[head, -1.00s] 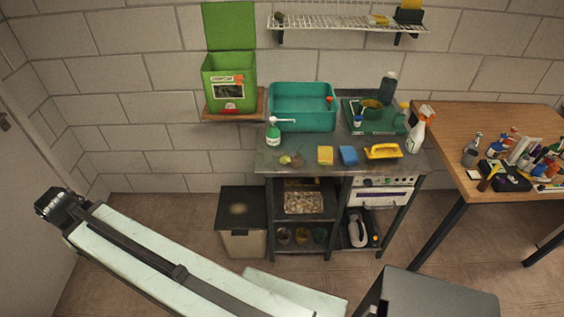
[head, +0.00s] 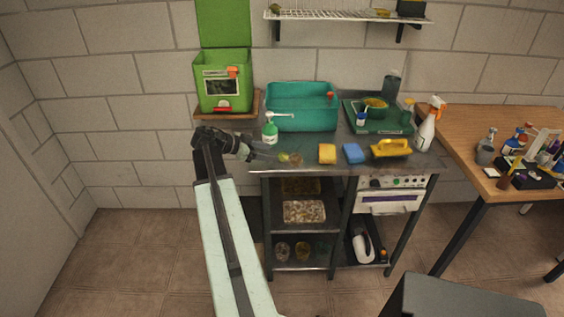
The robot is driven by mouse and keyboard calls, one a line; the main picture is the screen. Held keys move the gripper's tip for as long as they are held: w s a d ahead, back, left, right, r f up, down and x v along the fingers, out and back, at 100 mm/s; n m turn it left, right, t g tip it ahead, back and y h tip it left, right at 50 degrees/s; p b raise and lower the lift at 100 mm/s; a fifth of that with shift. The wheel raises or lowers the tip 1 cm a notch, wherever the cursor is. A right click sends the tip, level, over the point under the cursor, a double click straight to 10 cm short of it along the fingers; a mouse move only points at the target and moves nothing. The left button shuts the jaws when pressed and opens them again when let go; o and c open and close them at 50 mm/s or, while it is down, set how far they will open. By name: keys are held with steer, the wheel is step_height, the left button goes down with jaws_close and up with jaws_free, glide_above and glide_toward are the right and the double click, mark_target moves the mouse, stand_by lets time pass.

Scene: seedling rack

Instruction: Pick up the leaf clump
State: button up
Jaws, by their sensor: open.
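A small yellow-green lump (head: 284,158), which looks like the leaf clump, lies on the left part of the dark worktop, near its front edge. A small brownish lump (head: 296,160) lies just right of it; at this size I cannot be sure which is leaf matter. My gripper (head: 266,155) is open at the left end of the worktop and points right, toward the green lump. Its fingertips are close to the lump, and I cannot tell whether they touch it.
A green-and-white pump bottle (head: 270,132) stands just behind my gripper. A teal basin (head: 300,122) is behind. A yellow sponge (head: 327,154), blue sponge (head: 353,154) and yellow brush (head: 391,149) lie to the right. A green bin (head: 222,90) sits on a shelf at left.

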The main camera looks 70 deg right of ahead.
mark_target(283, 157)
steer(key=b+x, duration=0.2)
steer(key=x, duration=0.3)
steer(key=shift+a+f, duration=0.15)
steer(key=shift+s, duration=0.15)
jaws_close()
